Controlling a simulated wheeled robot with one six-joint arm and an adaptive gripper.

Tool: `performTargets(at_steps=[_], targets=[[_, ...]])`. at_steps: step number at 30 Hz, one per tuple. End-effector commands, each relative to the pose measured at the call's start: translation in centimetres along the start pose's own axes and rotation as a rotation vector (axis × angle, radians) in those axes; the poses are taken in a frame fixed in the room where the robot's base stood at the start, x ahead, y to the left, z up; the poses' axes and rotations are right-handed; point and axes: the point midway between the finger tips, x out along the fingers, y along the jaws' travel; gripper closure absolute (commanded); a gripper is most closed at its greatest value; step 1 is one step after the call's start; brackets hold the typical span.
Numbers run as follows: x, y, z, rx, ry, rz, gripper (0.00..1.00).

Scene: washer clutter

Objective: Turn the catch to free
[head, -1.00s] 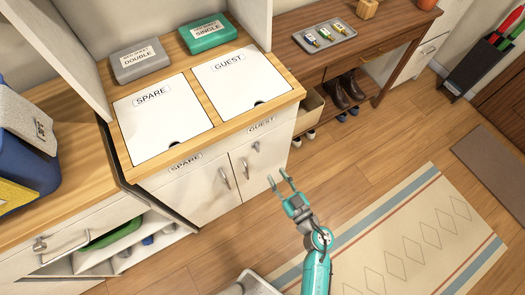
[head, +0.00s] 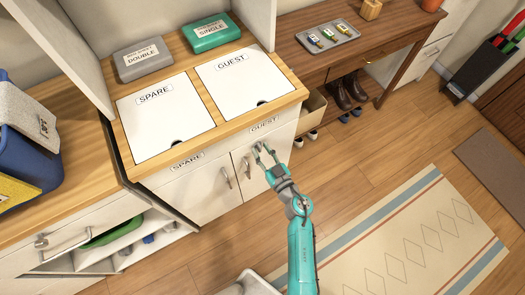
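My gripper (head: 264,149) is open, its two fingers apart, at the upper part of the GUEST cabinet door (head: 272,180). A small metal catch showed high on this door earlier; it is now at or behind my fingers, and I cannot tell whether they touch it. The GUEST door's metal handle (head: 246,167) is just left of and below my fingertips. The SPARE door (head: 205,193) beside it has a similar handle (head: 226,177). Both doors look closed. Another metal catch (head: 41,242) sits on the white front at the far left.
Above the doors, the wooden counter (head: 207,104) has SPARE (head: 165,116) and GUEST (head: 244,80) lids. A grey box (head: 142,60) and green box (head: 211,34) stand behind. A shoe bench (head: 345,62) is at right. Floor around the striped rug (head: 400,250) is open.

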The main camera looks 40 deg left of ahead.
Motion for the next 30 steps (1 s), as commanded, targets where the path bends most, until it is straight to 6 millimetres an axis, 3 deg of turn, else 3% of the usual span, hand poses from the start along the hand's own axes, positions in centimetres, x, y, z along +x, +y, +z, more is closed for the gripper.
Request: performTargets(at_steps=[6,10,11,23,30], targets=[[0.02,0.01,-0.02,0.0,0.0,0.0,0.65],[0.01,0.02,-0.03,0.0,0.001,0.0,0.97],[0.0,0.02,-0.03,0.0,0.001,0.0,1.0],[0.0,0.0,-0.04,-0.029,0.001,0.0,1.0],[0.0,-0.06,-0.04,-0.153,0.001,0.0,1.0]])
